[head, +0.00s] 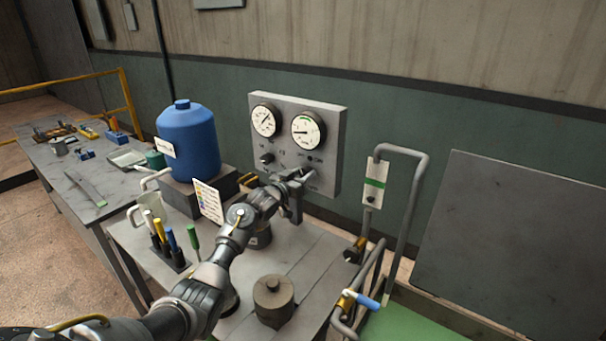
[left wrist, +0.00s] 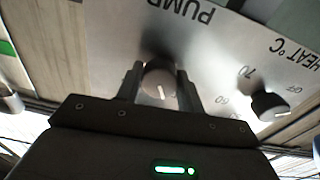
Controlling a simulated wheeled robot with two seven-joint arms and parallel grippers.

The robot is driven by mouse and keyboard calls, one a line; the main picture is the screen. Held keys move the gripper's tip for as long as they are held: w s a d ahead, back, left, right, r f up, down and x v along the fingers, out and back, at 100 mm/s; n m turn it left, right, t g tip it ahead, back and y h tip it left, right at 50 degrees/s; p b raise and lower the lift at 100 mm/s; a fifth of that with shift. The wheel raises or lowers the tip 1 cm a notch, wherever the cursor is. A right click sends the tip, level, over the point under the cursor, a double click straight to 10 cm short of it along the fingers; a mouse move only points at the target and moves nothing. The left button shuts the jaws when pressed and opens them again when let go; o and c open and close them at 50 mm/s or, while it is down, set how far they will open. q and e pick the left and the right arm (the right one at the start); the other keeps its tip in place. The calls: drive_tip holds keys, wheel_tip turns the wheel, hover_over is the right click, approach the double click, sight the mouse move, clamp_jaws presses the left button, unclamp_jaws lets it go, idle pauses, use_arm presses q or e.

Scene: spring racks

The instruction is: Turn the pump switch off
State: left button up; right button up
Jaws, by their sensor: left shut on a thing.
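The pump switch is a round grey-brown knob (left wrist: 158,82) with a white pointer line, under the word PUMP on the panel (left wrist: 130,22) in the left wrist view. My left gripper (left wrist: 160,88) is shut on this knob, with one finger on each side of it. In the head view, my left gripper (head: 297,187) reaches the lower right of the grey gauge panel (head: 283,102) and hides the knob there. The pointer line runs nearly straight down the wrist picture. Any on or off marks beside the knob cannot be read. My right gripper is not in view.
A black heat knob (left wrist: 269,104) sits beside the pump knob. Two round gauges (head: 308,130) are above on the panel. Bent pipes (head: 415,200) rise at the right.

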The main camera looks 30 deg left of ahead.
use_arm(q)
drive_tip(key=shift+r, duration=0.1)
idle(0.3)
drive_tip(key=o, duration=1)
drive_tip(key=shift+s+a+f, duration=0.1)
drive_tip(key=shift+s+f, duration=0.1)
drive_tip(key=shift+s, duration=0.05)
drive_tip(key=shift+s+a+b, duration=0.3)
drive_tip(key=shift+s+b, duration=0.2)
drive_tip(key=shift+s, duration=1.2)
drive_tip(key=shift+s+a+b, duration=0.25)
drive_tip(key=shift+s+b, duration=0.3)
drive_tip(key=shift+s, duration=1.1)
drive_tip(key=shift+s+a+b, duration=0.3)
drive_tip(key=shift+s+b, duration=0.2)
drive_tip(key=shift+s, duration=1.2)
drive_tip(key=shift+f, duration=0.1)
